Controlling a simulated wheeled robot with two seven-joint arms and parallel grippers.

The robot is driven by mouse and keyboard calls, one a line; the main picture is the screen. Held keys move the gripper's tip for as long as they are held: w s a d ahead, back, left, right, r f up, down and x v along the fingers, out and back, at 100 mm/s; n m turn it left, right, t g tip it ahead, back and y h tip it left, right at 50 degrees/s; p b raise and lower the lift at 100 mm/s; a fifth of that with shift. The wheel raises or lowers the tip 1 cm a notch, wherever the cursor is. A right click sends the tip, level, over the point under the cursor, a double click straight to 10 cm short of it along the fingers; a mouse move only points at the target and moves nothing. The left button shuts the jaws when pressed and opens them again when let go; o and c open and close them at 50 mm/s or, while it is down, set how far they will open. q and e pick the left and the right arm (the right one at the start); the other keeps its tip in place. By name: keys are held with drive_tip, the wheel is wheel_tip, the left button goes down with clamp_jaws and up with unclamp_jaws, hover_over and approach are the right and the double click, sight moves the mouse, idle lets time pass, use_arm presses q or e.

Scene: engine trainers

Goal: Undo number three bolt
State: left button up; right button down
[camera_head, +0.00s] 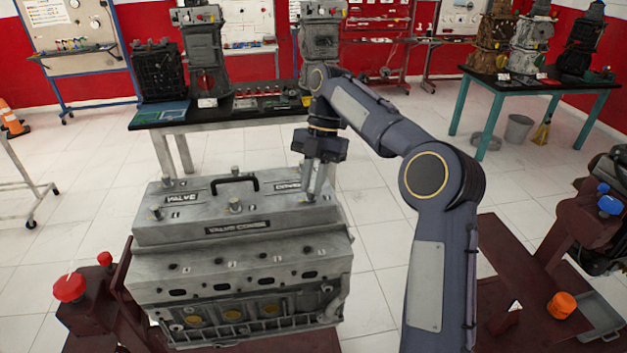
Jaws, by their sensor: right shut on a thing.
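A grey engine block (240,275) stands in the foreground with a valve cover (270,210) on top. The cover has a black handle (234,183) and several bolts, among them one at front left (156,211), one at front middle (235,204) and one at back middle (235,172). No number marks show on the bolts. My right gripper (317,182) points down at the right end of the cover, its fingers shut on a bolt there. The fingers hide most of that bolt. My left gripper is out of view.
The engine rests on a dark red stand (95,310) with red knobs (69,287). A black-topped table (220,113) with engine parts stands behind. Another engine and stand (590,225) are at the right. Tiled floor is open at the left.

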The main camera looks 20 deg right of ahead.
idle(0.3)
drive_tip(key=c, duration=1.3)
unclamp_jaws()
drive_tip(key=shift+c, duration=0.2)
